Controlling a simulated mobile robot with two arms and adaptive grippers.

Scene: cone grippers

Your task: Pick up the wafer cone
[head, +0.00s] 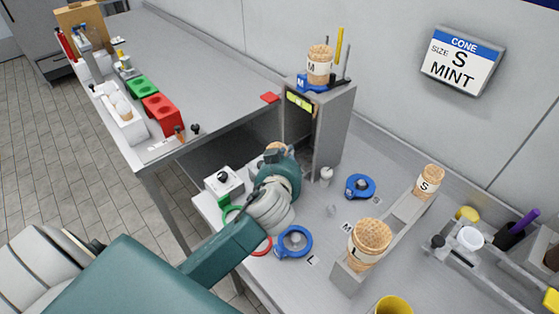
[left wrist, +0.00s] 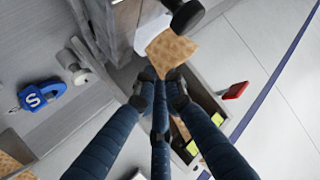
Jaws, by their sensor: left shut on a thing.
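A wafer cone with a pale sleeve (left wrist: 169,51) is at the fingertips of my left gripper (left wrist: 163,90) in the left wrist view. My left gripper (head: 277,165) is shut on it. In the head view, only a small tan part of this cone (head: 276,147) shows past my wrist, beside the grey dispenser box; the fingers are mostly hidden. Other wafer cones stand apart: one marked M (head: 320,64) on top of the box, one marked S (head: 429,182) and a large one (head: 370,241) on the grey rack. My right gripper is not in view.
The grey dispenser box (head: 325,125) stands close beside my left gripper. Blue rings (head: 360,187) and a white box (head: 223,182) lie around on the counter. A sign reading CONE SIZE S MINT (head: 462,60) hangs on the wall.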

